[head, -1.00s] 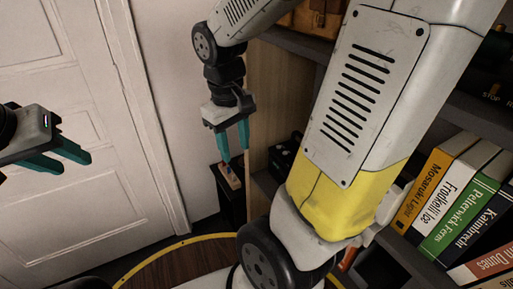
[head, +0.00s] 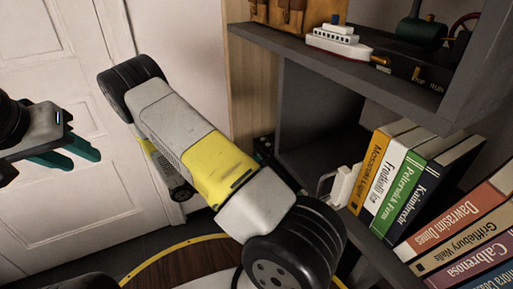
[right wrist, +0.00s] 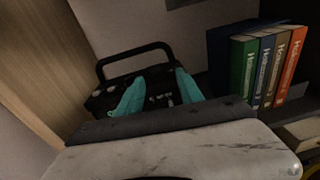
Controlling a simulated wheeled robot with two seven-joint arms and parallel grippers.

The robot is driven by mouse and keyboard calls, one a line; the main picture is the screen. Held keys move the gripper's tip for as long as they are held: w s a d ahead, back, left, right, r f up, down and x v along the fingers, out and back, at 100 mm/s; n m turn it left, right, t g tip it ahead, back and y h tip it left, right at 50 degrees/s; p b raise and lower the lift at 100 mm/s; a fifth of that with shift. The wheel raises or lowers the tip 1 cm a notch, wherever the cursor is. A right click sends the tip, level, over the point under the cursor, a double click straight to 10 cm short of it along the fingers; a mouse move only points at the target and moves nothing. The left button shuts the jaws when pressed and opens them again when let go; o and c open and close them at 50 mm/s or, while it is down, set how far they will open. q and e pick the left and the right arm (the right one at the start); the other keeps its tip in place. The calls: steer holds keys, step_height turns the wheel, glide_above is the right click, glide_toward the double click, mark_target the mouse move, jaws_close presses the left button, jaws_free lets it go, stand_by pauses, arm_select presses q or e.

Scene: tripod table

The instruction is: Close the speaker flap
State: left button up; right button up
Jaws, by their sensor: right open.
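No part is clearly identifiable as the speaker flap. In the right wrist view, a black box with a raised handle (right wrist: 160,101) stands in a shelf bay, possibly the speaker. My right gripper (right wrist: 160,76) is open in front of it, its teal fingers on either side of the box's middle; contact cannot be told. In the head view, a dark object (head: 264,149) shows at the shelf's left end, mostly hidden by my right arm, which also hides the right gripper. My left gripper (head: 80,152) is by the door, away from the shelf; its finger gap is unclear.
A grey shelf (head: 310,110) holds several books (head: 408,180), a white object (head: 340,186), a toy ship (head: 338,38) and a brown case (head: 297,12). A wooden side panel (head: 251,85) bounds it. A round yellow-rimmed table (head: 160,262) is below. A white door (head: 50,205) stands left.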

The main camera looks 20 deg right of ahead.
mark_target(274, 159)
steer(key=shift+n+t+h, duration=0.3)
steer(key=shift+n+t, duration=0.2)
steer(key=d, duration=0.2)
steer(key=w+d, duration=0.1)
steer(key=d, duration=0.2)
steer(key=d+f, duration=0.1)
steer(key=d, duration=0.1)
steer(key=shift+w+d, duration=0.25)
steer(key=shift+d, duration=0.05)
jaws_close()
steer(key=shift+r, duration=0.15)
steer(key=y, duration=0.1)
steer(key=d+y, duration=0.1)
steer(key=r+y, duration=0.1)
steer(key=y, duration=0.1)
steer(key=shift+d, duration=0.25)
steer(key=shift+w+d+g+y, duration=0.1)
steer(key=shift+d+g+y, duration=0.3)
steer(key=shift+y, duration=1)
steer(key=shift+d, duration=0.15)
